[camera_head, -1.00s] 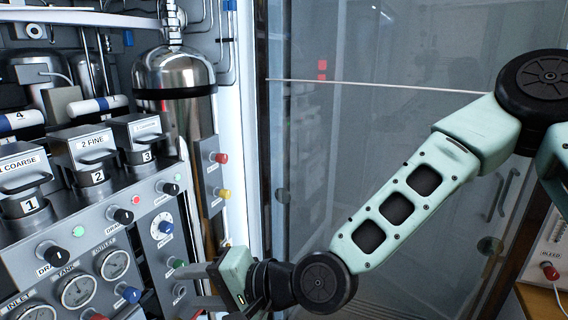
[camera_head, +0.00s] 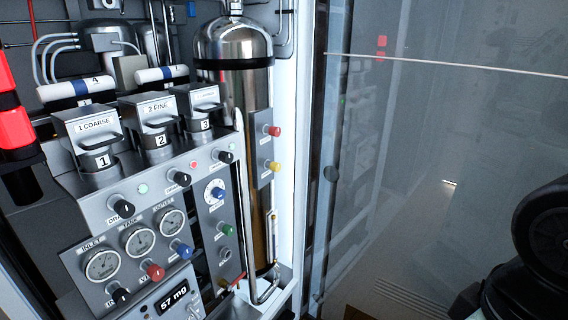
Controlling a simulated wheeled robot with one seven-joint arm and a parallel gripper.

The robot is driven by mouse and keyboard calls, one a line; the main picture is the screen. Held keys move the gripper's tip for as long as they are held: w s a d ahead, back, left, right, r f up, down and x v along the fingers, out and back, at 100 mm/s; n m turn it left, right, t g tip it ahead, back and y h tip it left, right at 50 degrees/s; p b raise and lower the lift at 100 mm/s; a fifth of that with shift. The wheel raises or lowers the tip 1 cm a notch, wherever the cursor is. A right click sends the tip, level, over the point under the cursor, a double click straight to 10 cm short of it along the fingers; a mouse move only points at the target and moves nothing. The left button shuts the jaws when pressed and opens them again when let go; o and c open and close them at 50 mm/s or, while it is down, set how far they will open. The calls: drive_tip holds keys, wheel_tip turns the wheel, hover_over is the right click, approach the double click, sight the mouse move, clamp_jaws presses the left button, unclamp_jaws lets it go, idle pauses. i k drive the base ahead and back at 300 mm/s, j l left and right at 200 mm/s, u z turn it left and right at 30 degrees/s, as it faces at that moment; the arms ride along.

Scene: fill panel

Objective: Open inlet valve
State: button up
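The fill panel (camera_head: 85,268) stands at the left of the head view. A round gauge labelled INLET (camera_head: 102,265) is at its lower left. Under that gauge is a black knob (camera_head: 119,296) whose label is only partly readable and seems to begin "IN"; I take it for the inlet valve. How far the valve is turned cannot be told. To its right are a red knob (camera_head: 155,271) and a blue knob (camera_head: 184,250). My gripper is out of view; only a dark joint and a pale part of my arm show at the lower right edge.
A display reading "57 mg" (camera_head: 173,302) sits below the knobs. Canisters labelled 1 COARSE (camera_head: 85,127) and 2 FINE (camera_head: 158,107) stand above. A steel cylinder (camera_head: 234,45) rises behind. A glass wall (camera_head: 420,130) fills the right. No arm covers the panel front.

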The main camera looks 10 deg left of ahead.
sight(122, 297)
drive_tip(key=u, duration=1.8)
